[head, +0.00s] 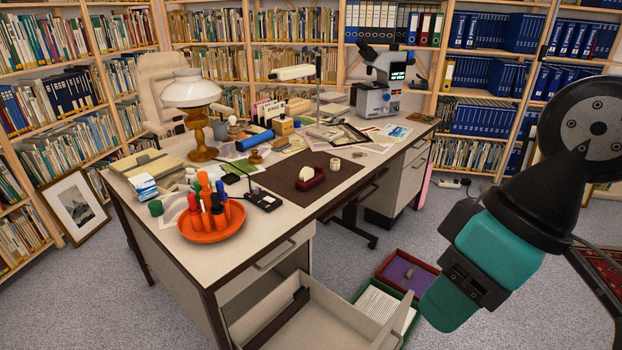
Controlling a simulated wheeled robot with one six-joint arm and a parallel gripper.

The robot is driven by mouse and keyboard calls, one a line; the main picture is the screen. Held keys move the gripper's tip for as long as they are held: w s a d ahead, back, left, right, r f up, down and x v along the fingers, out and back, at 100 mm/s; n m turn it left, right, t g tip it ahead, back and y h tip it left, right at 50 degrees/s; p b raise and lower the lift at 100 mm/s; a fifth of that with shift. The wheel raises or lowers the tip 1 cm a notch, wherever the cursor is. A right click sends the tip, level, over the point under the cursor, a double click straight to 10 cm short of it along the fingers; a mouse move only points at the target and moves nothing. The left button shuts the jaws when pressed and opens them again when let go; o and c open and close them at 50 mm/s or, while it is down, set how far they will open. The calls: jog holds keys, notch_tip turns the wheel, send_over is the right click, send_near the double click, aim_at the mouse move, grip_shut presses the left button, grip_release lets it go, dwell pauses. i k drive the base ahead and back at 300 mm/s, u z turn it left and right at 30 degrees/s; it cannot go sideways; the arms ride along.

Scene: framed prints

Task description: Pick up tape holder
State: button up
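A dark red tape holder (312,184) with a pale roll in it sits on the brown desk mat (283,183), near the front edge of the desk. My gripper (462,285) is at the end of my black and teal arm at the lower right, apart from the desk and well to the right of the tape holder. The angle does not show its fingers clearly, so I cannot tell whether it is open or shut. I see nothing held in it.
The desk (272,232) also bears an orange tray (212,232) with bottles, a lamp (192,95), a microscope (378,90) and papers. A drawer (320,322) stands open below. Red and green boxes lie on the floor. A framed picture (75,205) leans at left.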

aim_at(308, 178)
jog(key=z, duration=1.5)
jog(key=i, duration=1.85)
jog(key=u, duration=3.35)
jog(key=i, duration=0.5)
